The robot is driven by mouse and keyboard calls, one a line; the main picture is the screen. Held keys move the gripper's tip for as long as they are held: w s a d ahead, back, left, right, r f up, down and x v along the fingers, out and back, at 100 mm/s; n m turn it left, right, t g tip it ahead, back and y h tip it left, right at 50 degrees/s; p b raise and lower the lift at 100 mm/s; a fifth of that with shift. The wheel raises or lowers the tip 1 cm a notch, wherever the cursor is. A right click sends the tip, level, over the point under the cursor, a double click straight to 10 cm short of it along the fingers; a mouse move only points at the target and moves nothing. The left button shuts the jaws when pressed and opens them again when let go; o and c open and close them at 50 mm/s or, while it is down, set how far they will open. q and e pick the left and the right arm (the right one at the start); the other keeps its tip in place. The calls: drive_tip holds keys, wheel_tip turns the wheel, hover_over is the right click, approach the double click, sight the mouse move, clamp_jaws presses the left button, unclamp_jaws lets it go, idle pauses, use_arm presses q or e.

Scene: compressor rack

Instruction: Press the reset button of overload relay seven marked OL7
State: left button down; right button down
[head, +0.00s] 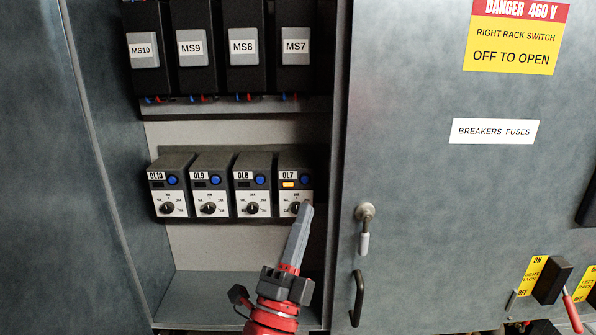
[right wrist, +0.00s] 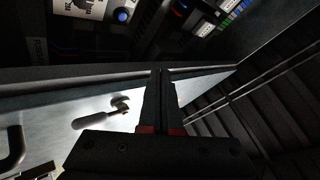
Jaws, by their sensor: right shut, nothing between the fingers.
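Relay OL7 (head: 283,196) is the rightmost of a row of dark relays in the open bay. It has a blue button (head: 305,180), a lit amber window (head: 288,184) and a black dial on its white lower face. My right gripper (head: 306,207) is shut and empty. In the head view its tip overlaps the lower right of OL7's face, below the blue button; I cannot tell whether it touches. The right wrist view shows the shut fingers (right wrist: 161,72) and a blue button (right wrist: 122,15) on a relay at upper left, its label unreadable. My left gripper is not in view.
Relays OL8 (head: 243,207), OL9 (head: 201,207) and OL10 (head: 158,207) stand left of OL7, with unlit windows. Starters MS7 to MS10 hang above.

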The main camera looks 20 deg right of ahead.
sight(305, 180)
drive_tip(key=shift+w+f, duration=0.1)
drive_tip(key=shift+w, duration=0.05)
drive_tip(key=w+d+b, duration=0.2)
drive_tip(key=w+b, duration=0.1)
drive_tip(key=w, duration=0.5)
drive_tip(key=shift+w+d, duration=0.15)
drive_tip(key=shift+d, duration=0.05)
drive_tip(key=shift+w+d, duration=0.1)
drive_tip(key=shift+w, duration=0.05)
idle(2.0)
drive_tip(key=shift+w, duration=0.2)
drive_tip(key=shift+w+d, duration=0.15)
drive_tip(key=shift+w, duration=0.2)
idle(0.7)
idle(0.4)
drive_tip(key=shift+s+a, duration=0.25)
drive_tip(key=shift+s, duration=0.5)
drive_tip(key=shift+p, duration=0.35)
